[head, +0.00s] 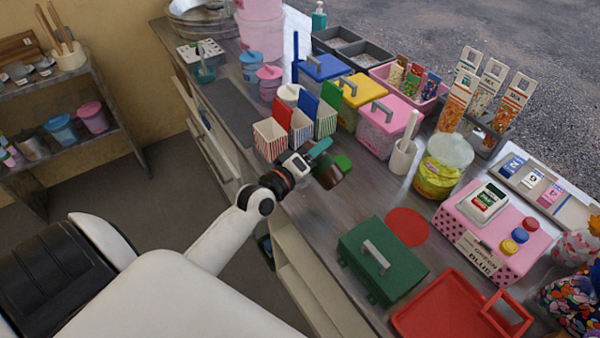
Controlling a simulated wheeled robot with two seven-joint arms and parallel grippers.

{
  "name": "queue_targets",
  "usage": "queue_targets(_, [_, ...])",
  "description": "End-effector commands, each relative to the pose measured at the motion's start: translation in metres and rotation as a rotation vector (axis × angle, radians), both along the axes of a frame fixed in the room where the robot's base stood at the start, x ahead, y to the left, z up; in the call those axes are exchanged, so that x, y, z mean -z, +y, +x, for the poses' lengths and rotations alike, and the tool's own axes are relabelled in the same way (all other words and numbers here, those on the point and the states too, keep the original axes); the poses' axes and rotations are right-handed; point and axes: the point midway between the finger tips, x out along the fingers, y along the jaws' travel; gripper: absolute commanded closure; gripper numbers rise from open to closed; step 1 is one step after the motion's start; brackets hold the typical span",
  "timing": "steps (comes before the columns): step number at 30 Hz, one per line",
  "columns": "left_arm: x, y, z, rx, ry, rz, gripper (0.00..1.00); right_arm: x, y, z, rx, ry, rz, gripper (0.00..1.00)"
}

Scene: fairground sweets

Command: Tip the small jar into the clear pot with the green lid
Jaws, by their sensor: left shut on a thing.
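My left gripper (318,166) reaches over the counter from the left and is shut on a small dark brownish thing (329,178), probably the small jar. The gripper covers part of it, and I cannot make out its mouth or contents. A green patch (344,162) shows just right of the gripper; it may be the green lid, but I cannot tell whether it belongs to a separate pot. A teal piece (320,148) shows just above the gripper. No clear pot body can be made out there. My right gripper is not in view.
Striped boxes (270,138) stand just behind the gripper. A white cup (402,158) and a yellow tub (436,178) stand to its right. A green box (372,262), a red tray (445,310) and a pink till (490,240) are nearer.

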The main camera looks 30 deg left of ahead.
Motion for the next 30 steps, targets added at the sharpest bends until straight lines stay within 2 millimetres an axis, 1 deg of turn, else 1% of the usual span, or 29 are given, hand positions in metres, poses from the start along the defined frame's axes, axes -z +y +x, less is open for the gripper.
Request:
queue_targets(2, [-0.0035,0.0005,0.0002,-0.001,0.000,-0.019,0.81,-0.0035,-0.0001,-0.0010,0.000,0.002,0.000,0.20])
queue_targets(13, [-0.0028,0.0006,0.0003,0.000,0.000,-0.029,0.81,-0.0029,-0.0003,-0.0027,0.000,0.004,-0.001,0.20])
queue_targets(20, [-0.0055,0.0015,0.0003,0.000,0.006,-0.074,0.81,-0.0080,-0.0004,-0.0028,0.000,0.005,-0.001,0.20])
queue_targets(30, [-0.0046,0.0016,0.0004,0.000,0.007,-0.081,0.81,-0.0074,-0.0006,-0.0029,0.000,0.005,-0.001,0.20])
